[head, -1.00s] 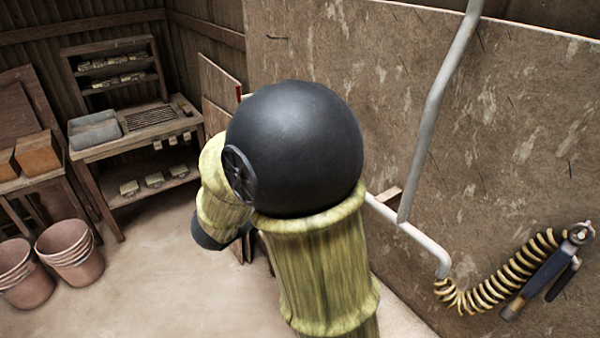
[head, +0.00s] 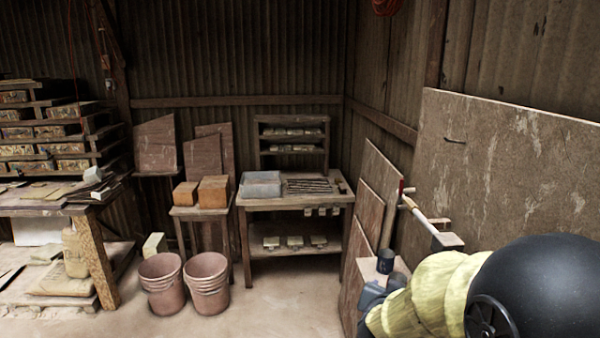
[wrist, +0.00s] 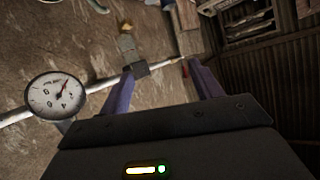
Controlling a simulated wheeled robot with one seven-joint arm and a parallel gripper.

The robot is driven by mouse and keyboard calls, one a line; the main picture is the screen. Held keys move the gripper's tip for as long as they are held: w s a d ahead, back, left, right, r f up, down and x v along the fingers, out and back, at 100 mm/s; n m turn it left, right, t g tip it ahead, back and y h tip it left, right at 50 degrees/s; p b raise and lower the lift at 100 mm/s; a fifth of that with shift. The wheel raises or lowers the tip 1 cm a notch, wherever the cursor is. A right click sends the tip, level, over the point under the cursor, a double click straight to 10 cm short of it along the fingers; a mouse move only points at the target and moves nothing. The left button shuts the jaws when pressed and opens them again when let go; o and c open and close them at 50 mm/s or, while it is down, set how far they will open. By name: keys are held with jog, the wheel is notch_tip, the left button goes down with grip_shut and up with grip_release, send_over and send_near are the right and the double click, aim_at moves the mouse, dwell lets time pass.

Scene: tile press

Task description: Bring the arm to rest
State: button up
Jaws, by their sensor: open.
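My arm with its yellow sleeve (head: 425,300) and black round joint (head: 545,290) fills the lower right of the head view. It is bent, with its far end low beside the right wall. I cannot clearly make out my gripper in the head view. In the wrist view my gripper (wrist: 158,72) has two purplish fingers set well apart, with nothing held between them. Beyond the fingers are a brown wall panel and a pale pipe (wrist: 18,117), at a distance I cannot judge.
A round gauge (wrist: 57,95) shows at left in the wrist view. In the head view, a wooden bench (head: 247,225) stands at the back, with pink buckets (head: 206,283) before it. A cluttered table (head: 90,240) is at left. Floor at centre is clear.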

jog(key=s+a+f+n+g+y, duration=0.2)
jog(key=s+f+n+g, duration=0.1)
jog(key=s, duration=0.5)
jog(key=s+a+f+n+g+y, duration=0.2)
jog(key=s+f+n+g+y, duration=0.1)
jog(key=s+f+g, duration=0.3)
jog(key=shift+s+a+f, duration=0.2)
jog(key=shift+s+f, duration=0.55)
jog(key=shift+s, duration=0.5)
